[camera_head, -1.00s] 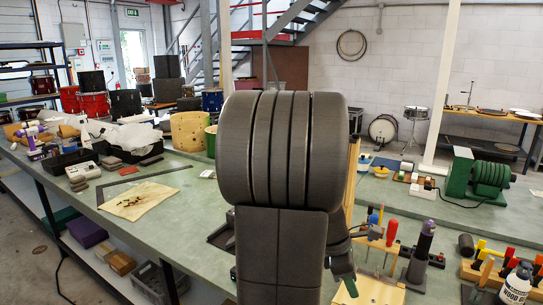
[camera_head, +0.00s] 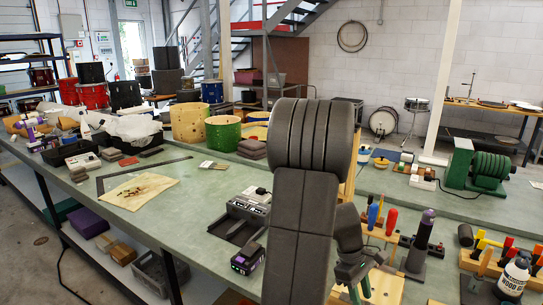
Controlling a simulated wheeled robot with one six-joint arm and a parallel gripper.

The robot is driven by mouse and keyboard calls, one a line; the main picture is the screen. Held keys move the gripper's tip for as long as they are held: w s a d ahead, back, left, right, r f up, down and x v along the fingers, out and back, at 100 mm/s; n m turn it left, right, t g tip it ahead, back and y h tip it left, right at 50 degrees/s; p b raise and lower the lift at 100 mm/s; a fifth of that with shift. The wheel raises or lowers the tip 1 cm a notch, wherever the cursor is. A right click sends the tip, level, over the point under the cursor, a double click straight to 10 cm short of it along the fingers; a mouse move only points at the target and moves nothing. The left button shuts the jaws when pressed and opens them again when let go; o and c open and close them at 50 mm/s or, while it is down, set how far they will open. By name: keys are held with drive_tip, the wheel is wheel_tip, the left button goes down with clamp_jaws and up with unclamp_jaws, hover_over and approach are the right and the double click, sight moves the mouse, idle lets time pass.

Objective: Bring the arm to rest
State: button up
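My dark grey arm rises in front of the bench, right of the middle of the picture, with its thick ribbed joint at the top. My gripper (camera_head: 362,284) shows partly at the lower right of the arm link, low over the bench by the wooden tool block. The link hides part of it, and I cannot tell how far its fingers are apart. I see no object clearly held in it.
The green bench top (camera_head: 185,222) carries a black charger-like device (camera_head: 246,222), a tan cloth (camera_head: 138,191), a green drum shell (camera_head: 223,133), a screwdriver block (camera_head: 378,234), a glue bottle (camera_head: 513,278) and a green motor machine (camera_head: 480,170). The bench's middle left is fairly clear.

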drive_tip(key=m, duration=0.2)
drive_tip(key=m+y, duration=0.1)
drive_tip(key=m, duration=0.1)
drive_tip(key=m+g+y, duration=0.1)
drive_tip(key=m, duration=0.1)
drive_tip(key=shift+w+d, duration=0.1)
drive_tip(key=shift+d, duration=0.15)
drive_tip(key=m+y, duration=0.1)
drive_tip(key=m, duration=0.1)
drive_tip(key=m+y, duration=0.1)
drive_tip(key=m, duration=0.1)
drive_tip(key=shift+d+m+p, duration=0.2)
drive_tip(key=shift+m+p, duration=0.15)
drive_tip(key=shift+m, duration=0.05)
drive_tip(key=shift+m+y, duration=0.5)
drive_tip(key=shift+m, duration=0.7)
drive_tip(key=shift+r, duration=0.1)
